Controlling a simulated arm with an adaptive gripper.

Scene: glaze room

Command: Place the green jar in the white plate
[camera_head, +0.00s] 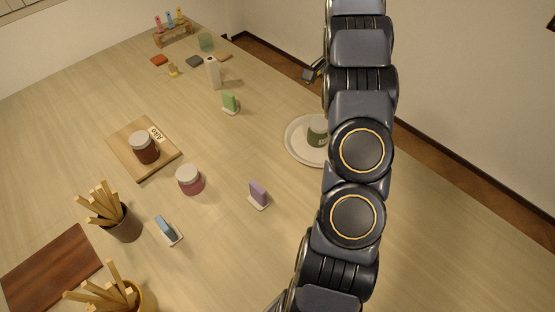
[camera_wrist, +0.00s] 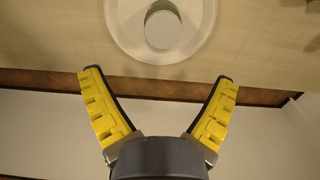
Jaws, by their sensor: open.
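The green jar (camera_head: 317,133) with a pale lid stands upright in the white plate (camera_head: 293,146) at the right of the table, partly hidden behind my arm. In the wrist view the jar (camera_wrist: 163,28) sits on the white plate (camera_wrist: 118,30), beyond my fingers. My gripper (camera_wrist: 157,75) is open and empty, its yellow-padded fingers spread wide, apart from the jar and plate. In the head view only a small part of my gripper (camera_head: 315,70) shows beside the arm, above the plate in the picture.
A brown jar (camera_head: 145,148) sits on a labelled wooden board (camera_head: 159,171). Cups of sticks (camera_head: 125,226) are at front left. Free table lies between the pink jar and plate.

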